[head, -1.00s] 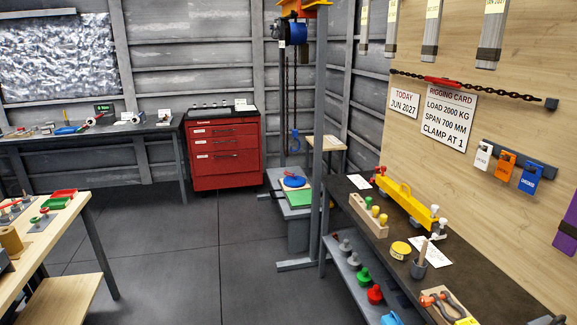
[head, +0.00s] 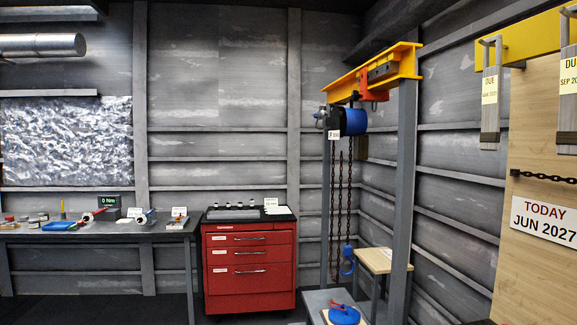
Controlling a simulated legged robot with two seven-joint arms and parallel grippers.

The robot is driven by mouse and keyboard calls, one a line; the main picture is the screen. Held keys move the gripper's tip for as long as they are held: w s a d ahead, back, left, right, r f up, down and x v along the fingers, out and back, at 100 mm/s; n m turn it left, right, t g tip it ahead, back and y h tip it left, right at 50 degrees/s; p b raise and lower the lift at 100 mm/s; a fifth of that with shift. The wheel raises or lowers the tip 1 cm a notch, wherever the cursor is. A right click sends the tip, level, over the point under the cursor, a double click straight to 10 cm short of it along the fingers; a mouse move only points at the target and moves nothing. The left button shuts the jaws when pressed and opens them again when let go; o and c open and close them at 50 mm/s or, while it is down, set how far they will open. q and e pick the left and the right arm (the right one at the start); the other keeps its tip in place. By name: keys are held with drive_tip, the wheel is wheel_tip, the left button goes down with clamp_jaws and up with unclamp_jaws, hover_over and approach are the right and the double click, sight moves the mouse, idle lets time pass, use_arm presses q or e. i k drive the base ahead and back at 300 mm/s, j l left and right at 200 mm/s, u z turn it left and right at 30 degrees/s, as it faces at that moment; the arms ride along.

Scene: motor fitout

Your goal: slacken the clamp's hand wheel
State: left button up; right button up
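A yellow beam (head: 340,92) spans the top of a grey frame. An orange-red clamp (head: 366,90) sits on the beam, with a dark grey block (head: 383,70) beside it. I cannot make out a hand wheel on this clamp. A blue and black chain hoist (head: 353,121) hangs below the beam, with dark chains and a blue hook (head: 347,262). Neither of my grippers shows.
A red drawer cabinet (head: 249,265) stands left of the frame. A dark workbench (head: 90,234) with tools runs along the left wall. A wooden board (head: 540,150) is at right.

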sight(355, 95)
drive_tip(key=i+j+z, duration=0.25)
drive_tip(key=i+z, duration=0.15)
drive_tip(key=i, duration=0.15)
drive_tip(key=i+j+z, duration=0.35)
drive_tip(key=i, duration=0.15)
drive_tip(key=i+j+z, duration=0.2)
drive_tip(key=i+j, duration=1)
drive_tip(key=j, duration=0.1)
